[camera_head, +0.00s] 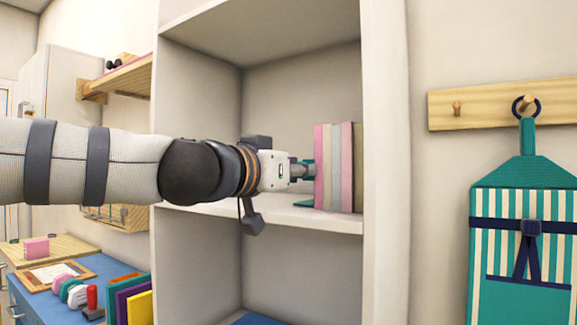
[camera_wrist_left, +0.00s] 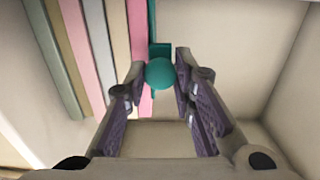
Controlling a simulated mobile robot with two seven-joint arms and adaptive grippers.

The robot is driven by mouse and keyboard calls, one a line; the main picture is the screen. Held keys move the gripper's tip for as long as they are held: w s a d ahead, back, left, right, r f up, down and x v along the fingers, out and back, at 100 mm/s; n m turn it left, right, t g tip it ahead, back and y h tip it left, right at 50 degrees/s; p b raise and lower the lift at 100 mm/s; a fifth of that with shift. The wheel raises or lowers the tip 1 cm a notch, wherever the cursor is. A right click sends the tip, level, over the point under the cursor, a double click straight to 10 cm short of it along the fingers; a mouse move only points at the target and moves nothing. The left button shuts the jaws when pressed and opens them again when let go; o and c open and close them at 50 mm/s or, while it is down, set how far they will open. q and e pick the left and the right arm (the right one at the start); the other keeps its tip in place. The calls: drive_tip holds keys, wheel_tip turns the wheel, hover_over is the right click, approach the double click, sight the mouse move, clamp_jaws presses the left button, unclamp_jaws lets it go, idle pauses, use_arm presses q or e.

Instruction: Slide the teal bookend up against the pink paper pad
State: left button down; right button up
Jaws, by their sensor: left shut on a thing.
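The teal bookend (camera_head: 309,172) stands on the shelf at the left end of a row of upright pads. In the left wrist view its round teal knob (camera_wrist_left: 160,73) sits between the fingertips of my left gripper (camera_wrist_left: 160,82). My left gripper (camera_head: 300,171) is shut on the bookend, reaching in from the left. The pink paper pad (camera_head: 319,165) is the nearest pad, right beside the bookend; it also shows in the left wrist view (camera_wrist_left: 143,50). I cannot tell whether bookend and pad touch. My right gripper is not in view.
Several more pads (camera_head: 346,165) stand to the right, up to the cabinet's side wall (camera_head: 384,170). The shelf board (camera_head: 335,222) is bare left of the row. A blue desk (camera_head: 40,305) with stamps lies lower left. A teal apron (camera_head: 522,215) hangs at right.

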use_arm(q)
drive_tip(key=c, duration=1.3)
unclamp_jaws()
drive_tip(key=shift+c, duration=0.2)
drive_tip(key=v, duration=1.2)
